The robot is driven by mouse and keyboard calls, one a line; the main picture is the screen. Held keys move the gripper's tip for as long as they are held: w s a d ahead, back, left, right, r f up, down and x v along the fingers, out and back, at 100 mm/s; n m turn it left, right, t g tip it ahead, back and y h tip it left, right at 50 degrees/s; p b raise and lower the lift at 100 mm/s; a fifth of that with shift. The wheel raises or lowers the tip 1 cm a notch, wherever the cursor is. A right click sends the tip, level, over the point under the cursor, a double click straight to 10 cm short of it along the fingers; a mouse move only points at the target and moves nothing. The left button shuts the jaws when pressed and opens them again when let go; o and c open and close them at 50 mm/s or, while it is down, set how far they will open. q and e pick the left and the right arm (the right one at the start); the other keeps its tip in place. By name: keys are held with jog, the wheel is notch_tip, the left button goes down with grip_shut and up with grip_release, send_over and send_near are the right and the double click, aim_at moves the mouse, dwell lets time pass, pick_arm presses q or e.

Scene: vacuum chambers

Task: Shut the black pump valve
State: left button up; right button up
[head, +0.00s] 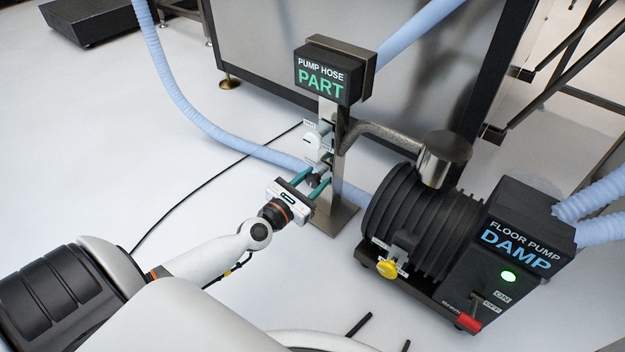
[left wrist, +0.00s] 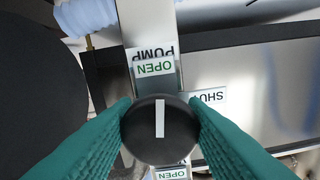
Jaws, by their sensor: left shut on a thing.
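The black pump valve (left wrist: 158,147) is a round black knob with a white line on its face. In the left wrist view the line points up at the OPEN label (left wrist: 153,69); the SHUT label (left wrist: 208,97) is to the right of the knob. My left gripper (left wrist: 160,122) is shut on the knob, with one green finger on each side. In the head view my left gripper (head: 315,182) reaches the metal post (head: 338,208), and its fingers partly hide the knob. My right gripper is not in view.
A sign reading PUMP HOSE PART (head: 321,82) tops the post. The floor pump (head: 425,225), with a yellow knob (head: 387,268) and red-tipped lever (head: 469,322), stands right. The floor (head: 95,150) at left is mostly clear.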

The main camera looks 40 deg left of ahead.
pick_arm(q)
jog(key=m+p, duration=0.1)
jog(key=m, duration=0.3)
jog(key=shift+r, duration=0.15)
jog(key=m+p, duration=0.2)
jog(key=m, duration=0.2)
jog(key=m+p, duration=0.3)
jog(key=m, duration=0.2)
jog(key=shift+r+p, duration=0.1)
jog(key=shift+p, duration=0.2)
jog(key=shift+m+p, duration=0.95)
jog(key=shift+m, duration=0.65)
jog(key=o, duration=1)
jog(key=shift+a, duration=0.1)
jog(key=shift+s, duration=0.1)
